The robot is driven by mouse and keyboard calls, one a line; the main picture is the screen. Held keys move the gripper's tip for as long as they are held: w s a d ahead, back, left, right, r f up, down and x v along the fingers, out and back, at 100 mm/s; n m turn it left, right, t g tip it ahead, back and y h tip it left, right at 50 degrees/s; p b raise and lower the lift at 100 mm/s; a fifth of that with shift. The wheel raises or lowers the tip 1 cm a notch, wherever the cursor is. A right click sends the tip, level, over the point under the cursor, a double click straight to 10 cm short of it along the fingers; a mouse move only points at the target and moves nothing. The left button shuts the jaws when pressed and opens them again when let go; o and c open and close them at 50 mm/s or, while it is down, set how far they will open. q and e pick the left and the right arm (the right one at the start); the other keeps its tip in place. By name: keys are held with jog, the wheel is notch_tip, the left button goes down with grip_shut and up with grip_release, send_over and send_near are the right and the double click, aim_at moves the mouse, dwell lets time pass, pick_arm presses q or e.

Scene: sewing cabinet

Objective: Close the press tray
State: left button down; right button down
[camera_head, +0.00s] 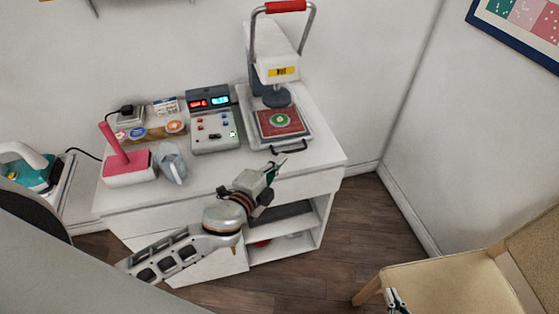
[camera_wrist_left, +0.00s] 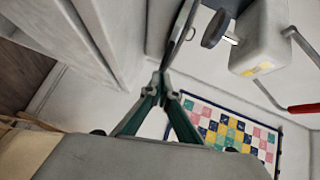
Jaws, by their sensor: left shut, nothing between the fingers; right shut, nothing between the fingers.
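The heat press (camera_head: 278,68) stands at the back right of the white cabinet, with a red lever handle (camera_head: 286,6) and a round dark plunger (camera_head: 276,97). Its tray (camera_head: 300,136) carries a red square with a green and white round design (camera_head: 280,121), which lies forward of the plunger. A dark handle (camera_head: 290,149) is at the tray's front edge. My left gripper (camera_head: 280,158) is shut and empty, right by this handle; I cannot tell if they touch. In the left wrist view its fingertips (camera_wrist_left: 163,82) meet below a dark curved part (camera_wrist_left: 180,35). My right gripper (camera_head: 396,298) is shut and empty at the bottom right.
A control box (camera_head: 212,140) with red and blue displays stands left of the press. Further left are a pink-topped block (camera_head: 127,165), a grey-blue object (camera_head: 172,162) and small badges. A wooden chair (camera_head: 450,285) stands at lower right. The cabinet's front right top is clear.

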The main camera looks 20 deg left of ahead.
aim_at(280, 142)
pick_arm(q)
jog(key=w+a, duration=0.1)
jog(key=w, duration=0.1)
jog(key=w+a, duration=0.1)
jog(key=w, duration=0.1)
jog(key=shift+a+r, duration=0.1)
jog(key=shift+a, duration=0.3)
jog(key=shift+s, duration=0.1)
pick_arm(e)
jog(key=shift+d+r, duration=0.1)
jog(key=shift+r, duration=0.15)
pick_arm(q)
jog(key=shift+r+p, duration=0.1)
jog(key=shift+p, duration=0.2)
pick_arm(e)
jog(key=shift+s, duration=0.1)
